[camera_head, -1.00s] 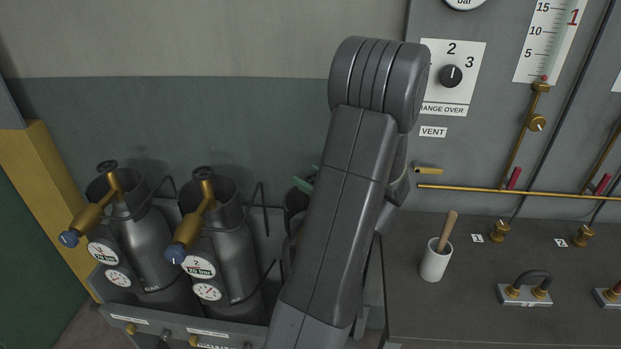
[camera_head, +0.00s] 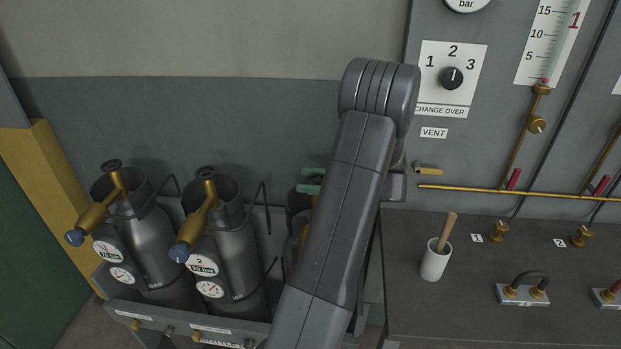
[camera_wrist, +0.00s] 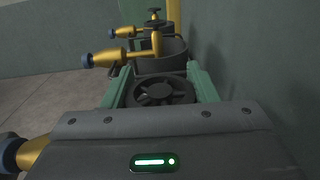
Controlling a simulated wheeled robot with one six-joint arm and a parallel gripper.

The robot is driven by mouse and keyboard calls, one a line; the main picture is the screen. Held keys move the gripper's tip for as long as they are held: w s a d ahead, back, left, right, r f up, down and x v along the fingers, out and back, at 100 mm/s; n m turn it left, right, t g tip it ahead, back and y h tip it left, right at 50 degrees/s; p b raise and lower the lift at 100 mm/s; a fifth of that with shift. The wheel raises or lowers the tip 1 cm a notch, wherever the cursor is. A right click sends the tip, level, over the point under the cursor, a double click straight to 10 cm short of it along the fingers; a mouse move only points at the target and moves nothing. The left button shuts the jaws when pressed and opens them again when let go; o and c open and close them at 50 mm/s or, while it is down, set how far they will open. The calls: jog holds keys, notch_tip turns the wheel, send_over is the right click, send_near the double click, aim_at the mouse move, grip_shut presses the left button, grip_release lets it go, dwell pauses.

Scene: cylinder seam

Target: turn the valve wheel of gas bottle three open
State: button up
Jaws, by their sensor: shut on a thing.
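The black spoked valve wheel (camera_wrist: 163,92) shows in the wrist view between the two green fingers of my gripper (camera_wrist: 158,82). One finger is on each side of it, and the gripper is shut on the wheel. In the head view, my gripper (camera_head: 312,182) is partly seen behind my arm, over the third bottle's top. Gas bottle three (camera_head: 293,218) is mostly hidden by my arm there. A brass fitting with a dark blue knob (camera_wrist: 30,152) shows at the wrist view's lower left.
Two grey gas bottles (camera_head: 147,240) (camera_head: 233,250) with brass fittings and gauges stand left in the rack. A grey bench (camera_head: 440,315) right of my arm holds a white cup (camera_head: 435,262) with a wooden pestle. A wall panel with a change over knob (camera_head: 452,78) rises behind.

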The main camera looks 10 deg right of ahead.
jog(key=shift+n+g, duration=0.4)
jog(key=shift+g, duration=0.2)
jog(key=o, duration=1)
jog(key=shift+d, duration=0.1)
jog(key=p+v, duration=0.5)
jog(key=v, duration=0.8)
jog(key=shift+s+d, duration=0.1)
jog(key=shift+d, duration=0.1)
jog(key=shift+d+f, duration=0.1)
jog(key=shift+f+b, duration=0.15)
jog(key=shift+b, duration=0.15)
